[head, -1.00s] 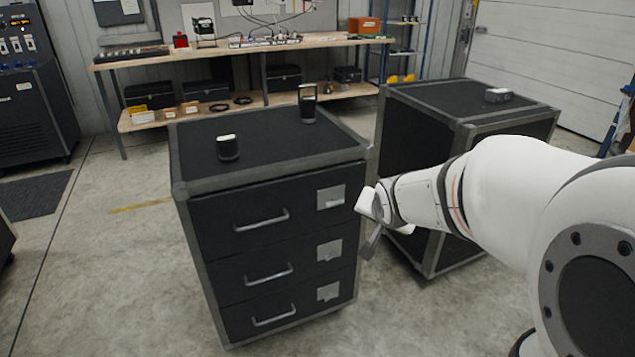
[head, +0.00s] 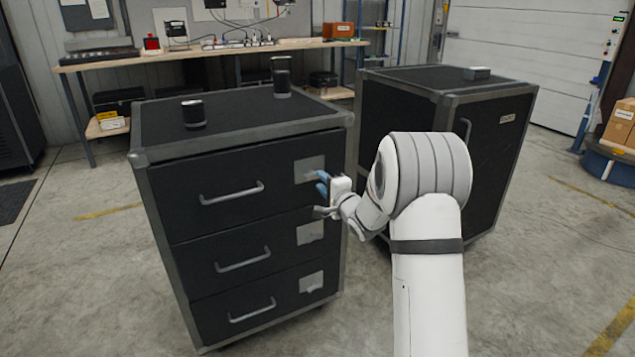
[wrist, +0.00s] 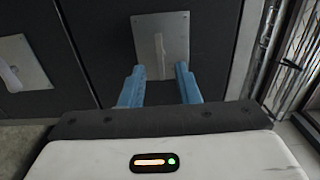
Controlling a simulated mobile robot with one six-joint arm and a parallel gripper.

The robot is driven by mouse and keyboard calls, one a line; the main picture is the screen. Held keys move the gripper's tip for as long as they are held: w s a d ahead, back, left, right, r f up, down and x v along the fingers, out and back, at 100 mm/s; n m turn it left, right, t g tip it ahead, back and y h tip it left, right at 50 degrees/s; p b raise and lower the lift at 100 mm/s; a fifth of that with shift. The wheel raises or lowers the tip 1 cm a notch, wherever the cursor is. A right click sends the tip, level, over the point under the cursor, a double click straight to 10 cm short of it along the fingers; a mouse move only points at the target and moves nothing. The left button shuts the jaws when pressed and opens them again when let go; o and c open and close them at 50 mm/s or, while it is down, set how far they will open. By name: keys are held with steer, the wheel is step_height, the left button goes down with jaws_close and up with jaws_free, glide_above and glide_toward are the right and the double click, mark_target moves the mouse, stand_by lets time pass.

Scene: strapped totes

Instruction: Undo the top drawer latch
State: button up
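A black three-drawer cabinet with a grey metal frame stands left of centre in the head view. Its top drawer (head: 228,186) is closed, with a bar handle (head: 232,193) and a grey latch plate (head: 308,168) at its right end. In the wrist view the latch plate (wrist: 176,38) carries a narrow upright lever (wrist: 160,55). My gripper (head: 322,188) is in front of the right side of the cabinet, near the top latch. Its blue fingers (wrist: 160,78) are apart, one each side of the lever's lower end, with gaps showing. The fingers look empty.
The middle latch plate (head: 309,230) and bottom latch plate (head: 311,282) sit below. Two dark objects, one a canister (head: 194,113), stand on the cabinet top. A second black case (head: 490,135) stands close on the right. Floor in front is clear.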

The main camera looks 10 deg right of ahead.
mark_target(313, 174)
steer(key=x, duration=0.4)
steer(key=shift+c, duration=0.6)
jaws_close()
steer(key=shift+b, duration=0.3)
